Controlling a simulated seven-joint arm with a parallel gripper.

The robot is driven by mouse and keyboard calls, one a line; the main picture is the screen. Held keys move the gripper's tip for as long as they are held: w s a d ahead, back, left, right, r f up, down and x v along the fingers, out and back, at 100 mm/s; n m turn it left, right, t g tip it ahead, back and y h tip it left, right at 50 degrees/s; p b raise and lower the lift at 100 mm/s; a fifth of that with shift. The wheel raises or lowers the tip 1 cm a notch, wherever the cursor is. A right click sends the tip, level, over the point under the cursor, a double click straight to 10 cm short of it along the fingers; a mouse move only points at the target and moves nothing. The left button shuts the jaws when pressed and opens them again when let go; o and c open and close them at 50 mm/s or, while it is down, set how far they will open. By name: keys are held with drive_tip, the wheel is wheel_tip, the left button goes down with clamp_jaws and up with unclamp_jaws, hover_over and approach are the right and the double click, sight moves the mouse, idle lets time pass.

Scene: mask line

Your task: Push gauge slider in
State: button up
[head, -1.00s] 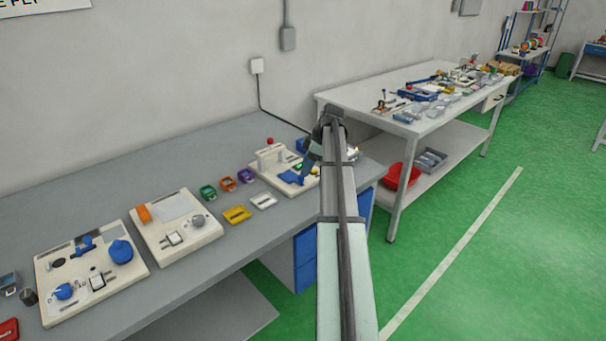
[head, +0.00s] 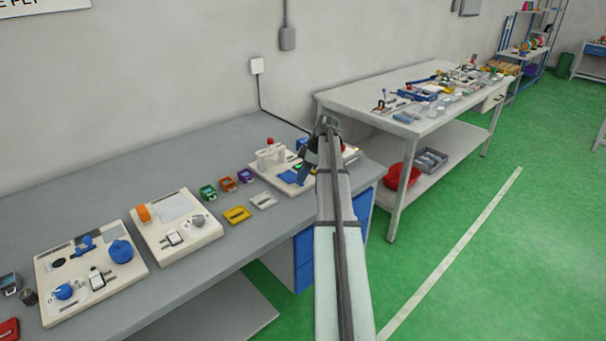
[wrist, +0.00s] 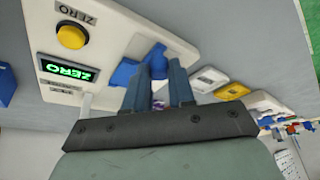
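The gauge (head: 262,165) is a pale board at the right end of the grey bench, with a red-topped post and a blue part (head: 290,177). In the wrist view its board (wrist: 115,28) carries a yellow button (wrist: 70,36) and a lit green ZERO display (wrist: 67,69). Blue pieces of the gauge, seemingly the slider (wrist: 125,72), show beside and beyond my fingertips. My gripper (wrist: 158,70) has its two fingers apart with a narrow gap. The fingers partly hide the blue part, and whether they touch it is unclear. In the head view my gripper (head: 307,165) is at the gauge's right side.
Yellow (head: 237,214) and white (head: 263,201) trays and small green, orange and purple holders lie left of the gauge. Two more boards (head: 176,227) (head: 92,270) stand further left. A second white table (head: 352,97) with many parts is behind right.

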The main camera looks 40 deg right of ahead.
clamp_jaws()
drive_tip(key=w, duration=1.1)
drive_tip(key=shift+w, duration=0.25)
drive_tip(key=shift+o, duration=0.9)
unclamp_jaws()
drive_tip(key=shift+w, duration=0.1)
drive_tip(key=o, duration=0.3)
drive_tip(key=shift+o, duration=0.2)
drive_tip(key=v, duration=1.4)
